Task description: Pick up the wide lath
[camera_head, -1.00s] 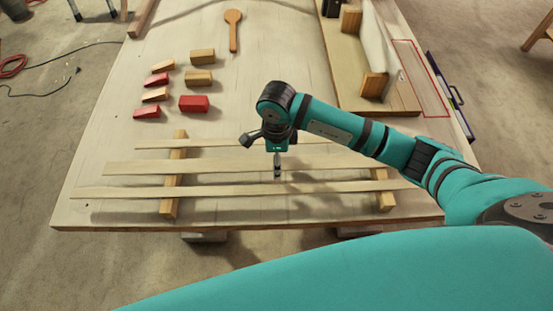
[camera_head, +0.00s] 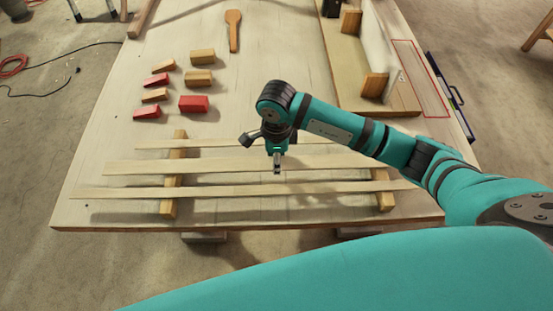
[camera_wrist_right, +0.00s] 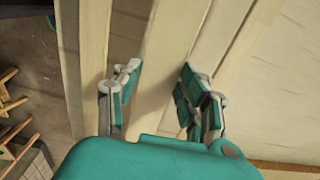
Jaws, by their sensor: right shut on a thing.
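Three pale laths lie side by side across two wooden supports on the table. The wide lath (camera_head: 215,165) is the middle one, between a narrow far lath (camera_head: 215,144) and a narrow near lath (camera_head: 230,189). My right gripper (camera_head: 277,170) is at the middle of the wide lath, shut on it. In the right wrist view my right gripper (camera_wrist_right: 156,92) has one finger on each side of the wide lath (camera_wrist_right: 170,50). The lath still appears at the height of the supports. My left gripper is not in view.
The laths rest on a left support (camera_head: 174,175) and a right support (camera_head: 384,200). Several red and tan blocks (camera_head: 194,103) and a wooden paddle (camera_head: 233,30) lie farther back. A wooden fixture (camera_head: 375,85) stands at the back right, beside a red-outlined area (camera_head: 420,75).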

